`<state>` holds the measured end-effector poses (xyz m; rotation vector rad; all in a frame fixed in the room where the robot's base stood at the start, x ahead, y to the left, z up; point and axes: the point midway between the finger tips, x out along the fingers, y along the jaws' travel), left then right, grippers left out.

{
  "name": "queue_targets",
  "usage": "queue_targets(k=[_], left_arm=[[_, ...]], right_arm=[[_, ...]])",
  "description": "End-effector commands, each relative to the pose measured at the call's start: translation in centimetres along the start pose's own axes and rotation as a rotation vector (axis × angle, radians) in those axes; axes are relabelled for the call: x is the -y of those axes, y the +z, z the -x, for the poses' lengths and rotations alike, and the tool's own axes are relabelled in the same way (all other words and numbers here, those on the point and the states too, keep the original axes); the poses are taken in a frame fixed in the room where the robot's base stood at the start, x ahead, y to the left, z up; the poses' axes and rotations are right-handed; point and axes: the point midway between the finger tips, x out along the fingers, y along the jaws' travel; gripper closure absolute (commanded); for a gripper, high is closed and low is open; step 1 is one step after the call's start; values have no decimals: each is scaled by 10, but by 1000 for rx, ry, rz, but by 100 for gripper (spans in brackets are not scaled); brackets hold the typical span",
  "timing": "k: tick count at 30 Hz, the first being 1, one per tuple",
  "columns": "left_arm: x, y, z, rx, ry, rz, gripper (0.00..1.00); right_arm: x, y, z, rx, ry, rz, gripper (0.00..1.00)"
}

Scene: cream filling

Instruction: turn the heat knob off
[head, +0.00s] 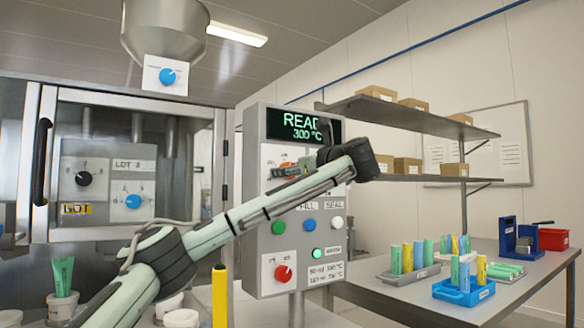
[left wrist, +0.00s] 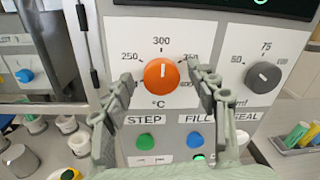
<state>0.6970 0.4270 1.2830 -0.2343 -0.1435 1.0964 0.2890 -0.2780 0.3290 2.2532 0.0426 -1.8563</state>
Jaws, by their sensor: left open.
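The control panel (head: 262,210) carries an orange °C knob (left wrist: 161,74) whose white mark points up at 300; it is partly hidden by my arm in the head view (head: 287,166). A red knob (head: 283,273) sits low on the panel, its white pointer turned to the upper right; its small labels are hard to read. My left gripper (left wrist: 160,72) is open, with one finger on each side of the orange knob and nothing visibly gripped. Whether the fingers touch it, I cannot tell. My right gripper is not in view.
The panel display (head: 303,127) reads 300 °C, partly covered. Green (head: 278,228), blue and white buttons lie below the orange knob, and a grey knob (left wrist: 263,77) is beside it. A glass-fronted machine (head: 135,160) stands left; a table (head: 400,305) with tubes stands right.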

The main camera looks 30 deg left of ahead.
Motion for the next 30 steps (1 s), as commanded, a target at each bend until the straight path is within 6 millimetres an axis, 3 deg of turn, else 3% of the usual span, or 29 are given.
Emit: queue_targets(k=[8,19,30], left_arm=[[0,0,-1,0,0,0,44],[0,0,-1,0,0,0,90],[0,-2,0,3,-1,58,92]], right_arm=[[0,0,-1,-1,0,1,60],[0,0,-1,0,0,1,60],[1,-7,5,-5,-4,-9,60]])
